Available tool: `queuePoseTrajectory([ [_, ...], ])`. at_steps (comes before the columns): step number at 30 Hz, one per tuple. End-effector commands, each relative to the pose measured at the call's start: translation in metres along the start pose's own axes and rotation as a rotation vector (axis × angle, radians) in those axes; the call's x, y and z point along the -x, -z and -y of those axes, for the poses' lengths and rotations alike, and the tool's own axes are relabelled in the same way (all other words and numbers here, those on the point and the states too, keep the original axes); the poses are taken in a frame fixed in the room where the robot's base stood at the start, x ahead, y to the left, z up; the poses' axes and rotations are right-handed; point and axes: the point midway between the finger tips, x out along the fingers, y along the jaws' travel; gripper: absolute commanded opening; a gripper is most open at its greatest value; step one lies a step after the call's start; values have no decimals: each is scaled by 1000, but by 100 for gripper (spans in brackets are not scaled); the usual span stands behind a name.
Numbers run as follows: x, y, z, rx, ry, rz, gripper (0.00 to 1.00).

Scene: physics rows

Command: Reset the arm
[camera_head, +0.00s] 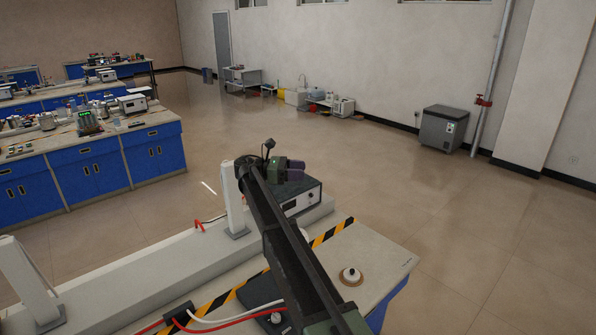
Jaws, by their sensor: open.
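My own dark arm (287,240) rises from the bottom edge and stretches away over the bench. Its far end carries a round black joint and a grey-green block (279,171). I cannot make out any gripper fingers there; the gripper does not show clearly and may be hidden behind the arm. Nothing is seen held.
Below the arm is a pale bench top (375,262) with yellow-black striped tape and a small round white-topped item (351,276). An instrument box (297,196) stands close by the arm's far end. Blue lab benches (92,160) stand left. Floor at right is clear up to a grey cabinet (442,128).

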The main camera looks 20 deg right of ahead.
Motion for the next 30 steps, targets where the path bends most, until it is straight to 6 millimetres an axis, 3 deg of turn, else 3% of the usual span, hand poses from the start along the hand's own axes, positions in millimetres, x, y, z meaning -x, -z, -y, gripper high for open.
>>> queuePoseTrajectory([
  [6,0,2,0,-17,0,0,53],
  [9,0,6,-3,-139,-20,-24,53],
  [11,-4,20,2,-258,-40,-113,53],
  [13,-18,54,37,-430,-36,-310,53],
  [17,-39,150,123,-713,127,-705,53],
  [21,-46,243,233,-922,471,-1057,53],
  [24,-44,298,314,-987,755,-1238,53],
  [27,-47,336,375,-963,926,-1343,53],
  [29,-52,353,394,-950,957,-1359,53],
  [30,-56,358,395,-955,957,-1355,53],
])
